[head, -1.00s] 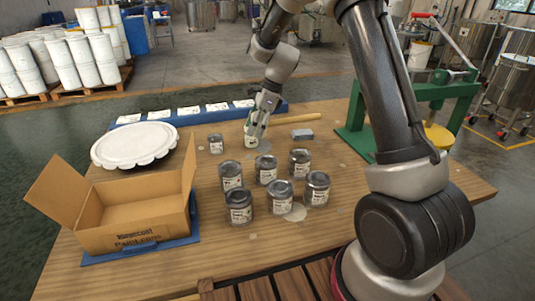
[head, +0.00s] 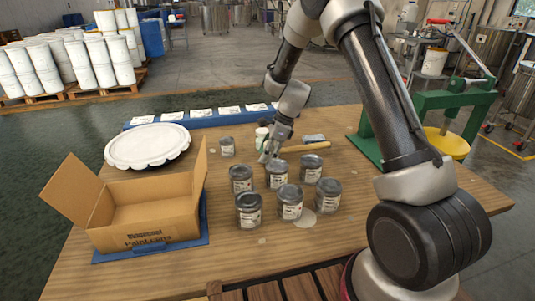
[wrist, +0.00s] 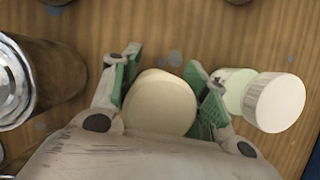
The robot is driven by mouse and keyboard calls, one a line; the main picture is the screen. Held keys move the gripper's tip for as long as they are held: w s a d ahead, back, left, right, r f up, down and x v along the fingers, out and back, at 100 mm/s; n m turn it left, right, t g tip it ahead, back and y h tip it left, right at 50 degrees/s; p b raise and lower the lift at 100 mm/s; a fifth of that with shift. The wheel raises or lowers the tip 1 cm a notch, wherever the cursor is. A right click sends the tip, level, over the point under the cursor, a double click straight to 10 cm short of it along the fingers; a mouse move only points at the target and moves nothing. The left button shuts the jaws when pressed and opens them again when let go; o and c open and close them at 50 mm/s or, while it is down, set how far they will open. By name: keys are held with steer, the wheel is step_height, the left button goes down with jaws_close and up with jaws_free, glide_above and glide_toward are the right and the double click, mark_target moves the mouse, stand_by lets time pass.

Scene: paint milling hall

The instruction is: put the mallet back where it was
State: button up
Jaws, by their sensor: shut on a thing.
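The mallet's pale wooden handle (head: 306,147) points right from my gripper (head: 270,155), low over the table among the cans. In the wrist view a rounded cream part of the mallet (wrist: 160,103) sits between the green-padded fingers of my gripper (wrist: 165,95). My gripper is shut on the mallet. The rest of the mallet is hidden by the gripper, and I cannot tell whether it touches the table.
A small greenish jar with a white lid (head: 262,132) stands just behind my gripper; its lid (wrist: 275,102) is close right in the wrist view. Several grey cans, including one (head: 277,176), stand in front. A grey block (head: 314,138) lies behind the handle. An open carton (head: 150,225) is left.

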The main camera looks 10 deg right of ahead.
steer(key=shift+f, duration=0.1)
steer(key=o, duration=1.3)
